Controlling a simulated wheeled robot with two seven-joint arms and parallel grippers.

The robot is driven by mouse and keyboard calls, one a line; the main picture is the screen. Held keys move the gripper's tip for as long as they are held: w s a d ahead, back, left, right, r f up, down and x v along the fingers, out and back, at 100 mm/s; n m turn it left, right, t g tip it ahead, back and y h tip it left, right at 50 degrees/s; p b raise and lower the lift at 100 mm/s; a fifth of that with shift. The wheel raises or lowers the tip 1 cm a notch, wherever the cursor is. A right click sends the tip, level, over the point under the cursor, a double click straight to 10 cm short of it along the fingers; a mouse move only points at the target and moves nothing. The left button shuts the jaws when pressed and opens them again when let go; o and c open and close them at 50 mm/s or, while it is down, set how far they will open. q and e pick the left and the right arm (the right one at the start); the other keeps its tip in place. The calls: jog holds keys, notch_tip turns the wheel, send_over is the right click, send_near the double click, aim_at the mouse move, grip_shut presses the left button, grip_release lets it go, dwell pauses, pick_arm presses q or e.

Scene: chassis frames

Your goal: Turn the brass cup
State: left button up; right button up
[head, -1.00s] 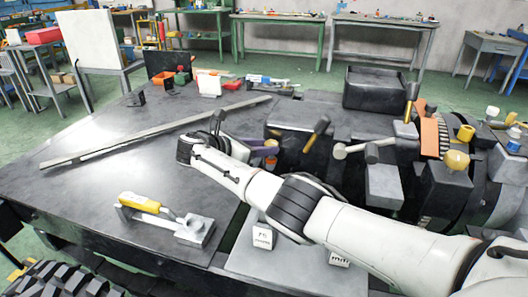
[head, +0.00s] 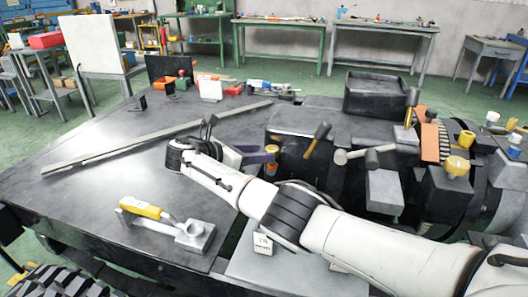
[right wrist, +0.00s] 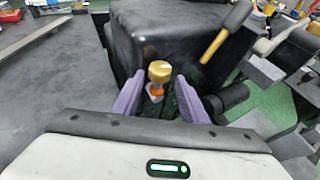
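A small brass cup (right wrist: 159,70) with an orange band below it shows in the right wrist view, in front of the dark machine block. In the head view the brass cup (head: 271,149) is small, at the left end of the machine and just beyond the purple fingers. My right gripper (right wrist: 160,88) is open, with one purple finger on each side of the cup's line. In the head view the right gripper (head: 266,155) is seen from the side, partly behind its wrist. I cannot tell whether the fingers touch the cup. My left gripper is not in view.
A yellow-handled tool (head: 145,209) lies on the dark table (head: 90,190).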

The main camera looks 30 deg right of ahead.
jog(key=v, duration=0.7)
jog(key=shift+a, duration=0.2)
jog(key=shift+r, duration=0.2)
